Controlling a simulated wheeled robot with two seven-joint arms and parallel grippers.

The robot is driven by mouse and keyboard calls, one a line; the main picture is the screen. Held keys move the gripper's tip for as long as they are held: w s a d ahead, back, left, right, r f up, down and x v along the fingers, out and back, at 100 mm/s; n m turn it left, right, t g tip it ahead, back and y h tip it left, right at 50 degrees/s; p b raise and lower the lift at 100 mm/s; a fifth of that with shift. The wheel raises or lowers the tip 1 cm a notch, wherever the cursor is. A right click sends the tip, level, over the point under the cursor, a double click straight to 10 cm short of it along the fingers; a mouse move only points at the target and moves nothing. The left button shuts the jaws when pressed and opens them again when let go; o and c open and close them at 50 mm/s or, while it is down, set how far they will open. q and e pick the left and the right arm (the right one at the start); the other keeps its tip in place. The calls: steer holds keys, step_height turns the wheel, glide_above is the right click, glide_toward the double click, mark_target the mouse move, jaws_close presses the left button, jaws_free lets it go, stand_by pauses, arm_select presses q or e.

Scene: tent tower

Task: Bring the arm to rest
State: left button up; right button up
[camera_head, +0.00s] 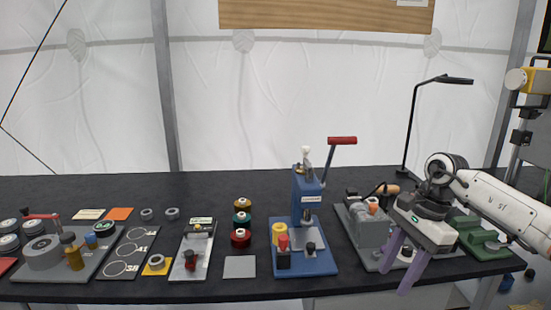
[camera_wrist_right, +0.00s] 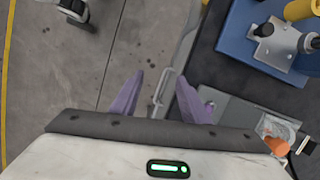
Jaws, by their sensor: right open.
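My right arm (camera_head: 495,198) comes in from the right in the head view, white with dark joints. Its gripper (camera_head: 394,282) points down at the front edge of the black table (camera_head: 130,291). Its two purple fingers are spread with nothing between them. In the right wrist view the same open fingers (camera_wrist_right: 162,88) show above the grey floor beside the table's edge. My left arm and gripper are not in view.
A blue press (camera_head: 308,215) with a red handle stands left of the gripper. A grey machine (camera_head: 371,228) is partly behind the gripper. A black lamp (camera_head: 412,120) stands behind it, and a green fixture (camera_head: 478,238) sits at the right. Trays and spools fill the left side.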

steer(key=s+a+f+m+t+y, duration=0.1)
steer(key=s+a+f+m+y, duration=0.25)
steer(key=a, duration=0.65)
steer(key=s+a+m+y, duration=0.35)
steer(key=a+y, duration=0.25)
steer(key=a, duration=0.4)
steer(key=s+a+f+m+t+y, duration=0.15)
steer(key=a+m+y, duration=0.35)
steer(key=a, duration=0.5)
steer(key=s+d+f+m+t+h, duration=0.2)
steer(key=d+f+m+t+h, duration=0.35)
steer(key=m, duration=1.05)
steer(key=s+d+f+m+t+h, duration=0.2)
steer(key=d+f+m+t+h, duration=0.4)
steer(key=m, duration=1)
steer(key=s+d+f+m+g+h, duration=0.1)
steer(key=s+d+f+m+g, duration=0.1)
steer(key=s+d+f+m, duration=0.3)
steer(key=s+d+f+m+g+h, duration=0.2)
steer(key=s+f+m, duration=0.4)
steer(key=s+f, duration=0.3)
steer(key=s+d+g, duration=0.1)
steer(key=s+d, duration=0.1)
steer(key=s, duration=0.1)
steer(key=shift+s+d+f, duration=0.2)
steer(key=shift+d+f, duration=0.05)
steer(key=shift+d, duration=0.1)
